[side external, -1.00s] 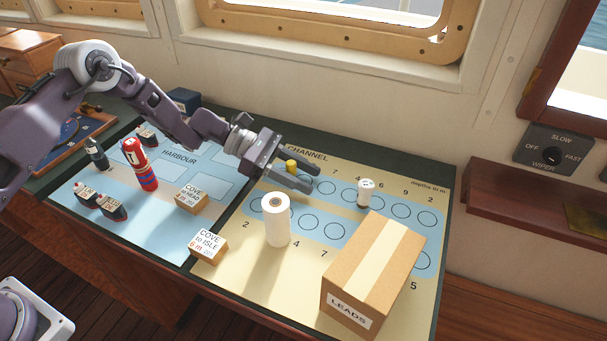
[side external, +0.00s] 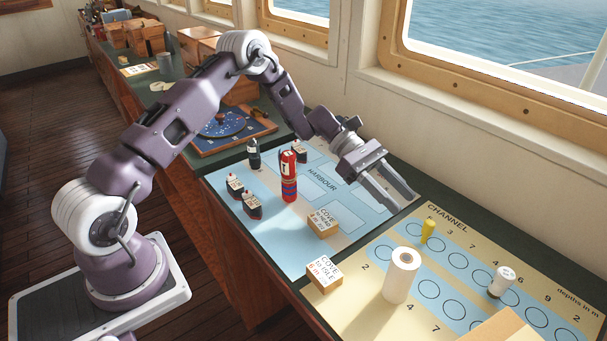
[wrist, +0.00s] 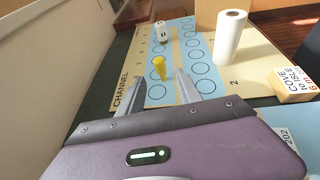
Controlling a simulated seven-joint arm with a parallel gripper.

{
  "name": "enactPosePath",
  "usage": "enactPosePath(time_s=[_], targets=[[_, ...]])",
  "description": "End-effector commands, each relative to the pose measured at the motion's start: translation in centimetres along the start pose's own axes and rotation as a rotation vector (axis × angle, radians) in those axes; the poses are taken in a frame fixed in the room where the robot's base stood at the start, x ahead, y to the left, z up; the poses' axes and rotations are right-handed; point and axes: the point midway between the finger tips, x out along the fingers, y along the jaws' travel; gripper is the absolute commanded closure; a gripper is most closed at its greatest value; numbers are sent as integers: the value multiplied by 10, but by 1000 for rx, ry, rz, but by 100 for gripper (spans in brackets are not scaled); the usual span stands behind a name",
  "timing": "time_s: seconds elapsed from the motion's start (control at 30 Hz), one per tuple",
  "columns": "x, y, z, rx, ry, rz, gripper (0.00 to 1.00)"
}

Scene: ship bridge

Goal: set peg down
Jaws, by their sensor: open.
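The yellow peg (side external: 428,230) stands upright on the channel chart (side external: 352,312), at a circle near the harbour end of the wall-side row. It also shows in the wrist view (wrist: 159,66), beyond and between my fingertips. My gripper (side external: 408,205) is open and empty. It hangs above the seam between the harbour and channel charts, on the harbour side of the peg and apart from it. Both fingers show in the wrist view (wrist: 158,76).
A cardboard box (side external: 492,333) is at the front.

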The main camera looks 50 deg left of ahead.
Motion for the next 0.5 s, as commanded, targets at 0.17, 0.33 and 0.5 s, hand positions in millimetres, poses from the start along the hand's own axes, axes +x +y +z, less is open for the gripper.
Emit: enactPosePath(time_s=[0.17, 0.33, 0.5], targets=[[-8, -20, 34, 139, 78, -53, 59], [-40, -102, 109, 579, 348, -219, 59], [-91, -209, 147, 1072, 675, -391, 59]])
